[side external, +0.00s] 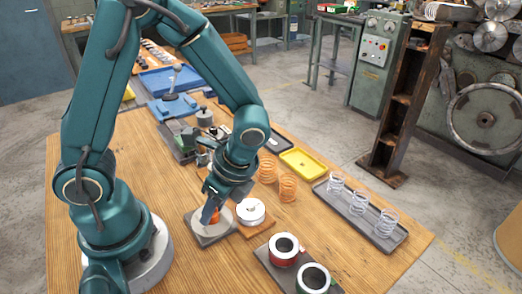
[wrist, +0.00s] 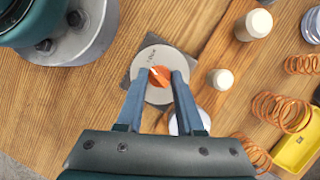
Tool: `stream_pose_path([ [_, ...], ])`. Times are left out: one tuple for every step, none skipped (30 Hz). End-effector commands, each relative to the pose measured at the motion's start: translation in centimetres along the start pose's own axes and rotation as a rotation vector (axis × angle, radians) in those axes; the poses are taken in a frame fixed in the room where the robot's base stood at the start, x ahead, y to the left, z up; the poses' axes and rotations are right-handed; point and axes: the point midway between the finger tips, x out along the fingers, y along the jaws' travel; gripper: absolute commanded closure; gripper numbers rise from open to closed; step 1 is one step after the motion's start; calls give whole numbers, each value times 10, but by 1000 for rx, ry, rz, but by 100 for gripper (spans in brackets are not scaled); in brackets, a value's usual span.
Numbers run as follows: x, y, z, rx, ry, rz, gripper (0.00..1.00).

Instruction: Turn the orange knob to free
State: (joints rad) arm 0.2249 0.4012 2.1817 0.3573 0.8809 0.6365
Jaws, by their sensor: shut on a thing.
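The orange knob (wrist: 160,77) sits at the centre of a round grey dial (wrist: 158,54) with small lettering, on a dark square plate (wrist: 131,80) on the wooden table. A small white mark shows on the knob's upper left. The lettering is too small to read surely. My gripper (wrist: 158,82) points down over the dial, its two blue fingers on either side of the knob, shut on it. In the side view the knob (side external: 214,217) shows partly between the fingers, beside the dial plate (side external: 208,240).
A white round part (side external: 250,210) stands close to the right of the dial. Copper springs (side external: 287,188), a yellow tray (side external: 304,163) and a grey tray with pale springs (side external: 391,241) lie further right. Wire spools (side external: 285,249) stand at the front. The table's left front is clear.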

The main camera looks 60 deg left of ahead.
Motion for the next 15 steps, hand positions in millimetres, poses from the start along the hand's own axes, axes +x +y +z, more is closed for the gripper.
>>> stream_pose_path([
  [0,0,0,-45,2,21,100],
  [0,-1,0,-72,3,32,100],
  [0,-1,1,-106,5,46,100],
  [0,-1,1,-133,7,57,100],
  [0,-1,1,-160,9,68,100],
  [0,-2,1,-194,10,82,100],
  [0,-2,1,-221,11,94,100],
  [0,-2,1,-248,13,105,100],
  [0,-2,1,-282,14,119,100],
  [0,-2,1,-308,16,130,100],
  [0,-3,1,-336,18,142,100],
  [0,-3,2,-369,20,155,100],
  [0,-3,2,-397,21,166,100],
  [0,-3,2,-423,23,178,100],
  [0,-4,2,-457,25,192,100],
])
